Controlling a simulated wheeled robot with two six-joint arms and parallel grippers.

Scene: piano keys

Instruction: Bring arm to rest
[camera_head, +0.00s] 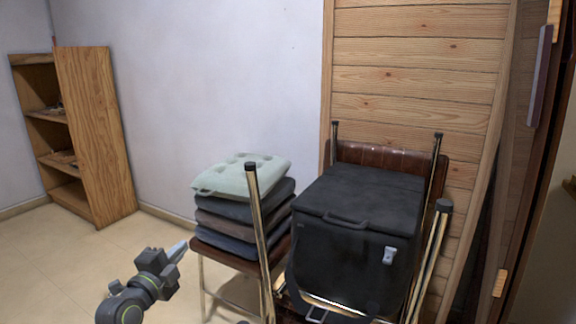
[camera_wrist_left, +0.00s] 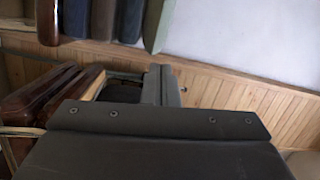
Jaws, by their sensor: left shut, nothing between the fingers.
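My left gripper (camera_head: 178,250) is in the lower left of the head view, above the tiled floor. Its fingers are together and empty, and they point up and to the right towards a stack of cushions. In the left wrist view my left gripper (camera_wrist_left: 162,82) also shows with its fingers closed and nothing between them. My right arm and gripper are not in view. No piano shows in either view.
A stack of cushions (camera_head: 243,215) sits on a chair just right of the gripper. A black bag (camera_head: 350,235) rests on another chair with metal legs. A wooden shelf (camera_head: 100,135) stands at the left wall. Open floor (camera_head: 60,270) lies at the left.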

